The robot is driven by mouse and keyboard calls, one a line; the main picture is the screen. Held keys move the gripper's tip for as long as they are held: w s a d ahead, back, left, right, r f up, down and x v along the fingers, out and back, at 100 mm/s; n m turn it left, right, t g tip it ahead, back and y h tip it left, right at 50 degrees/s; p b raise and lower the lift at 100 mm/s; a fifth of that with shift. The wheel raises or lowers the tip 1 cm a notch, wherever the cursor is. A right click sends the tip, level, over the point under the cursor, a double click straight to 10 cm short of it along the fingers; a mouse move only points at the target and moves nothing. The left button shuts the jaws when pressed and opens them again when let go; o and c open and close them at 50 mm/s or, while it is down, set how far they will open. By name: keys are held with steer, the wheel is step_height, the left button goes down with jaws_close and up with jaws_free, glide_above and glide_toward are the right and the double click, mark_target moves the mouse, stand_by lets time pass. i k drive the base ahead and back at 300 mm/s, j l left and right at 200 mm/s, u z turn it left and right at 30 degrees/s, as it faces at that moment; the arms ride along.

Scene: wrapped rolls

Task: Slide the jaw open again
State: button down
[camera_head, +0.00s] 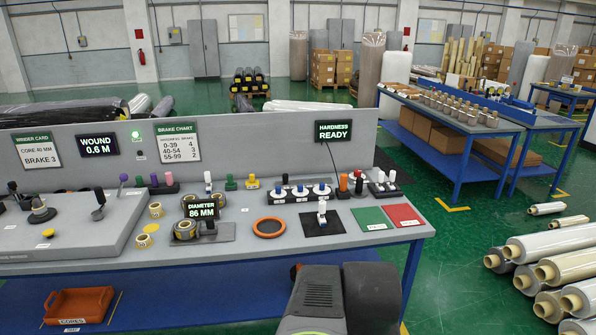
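The diameter gauge sits left of centre on the grey bench, with a dark base plate (222,235) and a small display (200,209) reading "DIAMETER 86 MM". A dark upright piece (208,227), perhaps its jaw, stands on the plate. A yellow-and-black wrapped roll (184,229) lies at the left of the gauge. I cannot tell whether the jaw touches the roll. Part of my arm shows at the bottom centre, in front of the bench. My gripper is not in view.
An orange ring (269,227) lies right of the gauge. A hardness stand (322,213) stands on a black mat, beside green (372,217) and red (404,215) pads. A low back panel (255,155) closes off the bench behind.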

mark_target(210, 228)
steer(key=i+j+u, duration=0.1)
steer(key=i+j, duration=0.35)
steer(key=j, duration=0.25)
steer(key=i+j+u, duration=0.15)
steer(key=i+j, duration=0.35)
steer(key=j, duration=0.2)
steer(key=i+j+u, duration=0.1)
steer(key=i+j, duration=0.4)
steer(key=j, duration=0.15)
